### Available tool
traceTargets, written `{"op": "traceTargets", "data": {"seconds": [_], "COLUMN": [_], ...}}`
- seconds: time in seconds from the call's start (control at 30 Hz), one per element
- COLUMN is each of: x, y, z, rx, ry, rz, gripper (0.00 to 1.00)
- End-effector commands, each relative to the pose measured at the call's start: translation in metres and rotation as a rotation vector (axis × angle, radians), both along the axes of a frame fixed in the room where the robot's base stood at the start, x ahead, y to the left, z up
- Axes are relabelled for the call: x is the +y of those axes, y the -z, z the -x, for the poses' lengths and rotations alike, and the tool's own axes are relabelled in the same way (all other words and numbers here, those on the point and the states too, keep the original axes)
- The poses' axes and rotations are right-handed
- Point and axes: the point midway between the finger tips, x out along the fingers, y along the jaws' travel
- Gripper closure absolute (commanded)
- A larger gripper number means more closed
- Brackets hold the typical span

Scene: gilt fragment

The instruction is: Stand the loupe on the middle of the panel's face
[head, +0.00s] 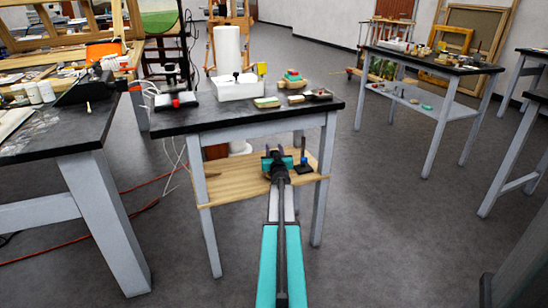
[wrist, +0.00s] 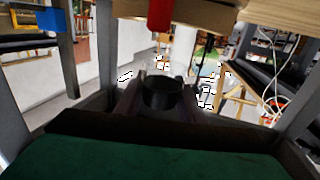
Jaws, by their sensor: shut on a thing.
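My gripper (head: 280,160) reaches in over the lower wooden shelf of the middle table, below its black top. In the wrist view my gripper (wrist: 162,88) is shut on a short dark cylinder, which I take to be the loupe (wrist: 162,95). It sits between the two fingers and looks clear of any surface there. In the head view the gripper hides the loupe. I cannot pick out the panel with certainty in either view.
The wooden shelf (head: 235,182) has a blue-topped post on a dark base (head: 303,160) just right of my gripper. A red item (wrist: 160,14) is close in the wrist view. The black tabletop (head: 225,115) lies above, bearing a white box (head: 238,88). Table legs (head: 325,180) flank the shelf.

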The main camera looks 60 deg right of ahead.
Motion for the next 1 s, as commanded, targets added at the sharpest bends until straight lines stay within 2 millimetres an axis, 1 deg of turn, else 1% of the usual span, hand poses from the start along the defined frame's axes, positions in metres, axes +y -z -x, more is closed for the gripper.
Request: {"op": "traceTargets", "data": {"seconds": [0.13,0.3,0.43,0.77,0.97,1.0], "x": [0.000,0.000,0.000,0.000,0.000,0.000], "y": [0.008,0.025,0.034,0.035,0.039,0.038], "z": [0.000,0.000,0.000,0.000,0.000,0.000], "rx": [0.001,-0.001,0.001,0.000,0.000,0.000], "ry": [-0.001,-0.001,-0.001,0.000,0.000,0.000], "rz": [0.001,0.000,0.001,0.000,0.000,0.000], "gripper": [0.86,0.86,0.86,0.86,0.86,0.58]}}
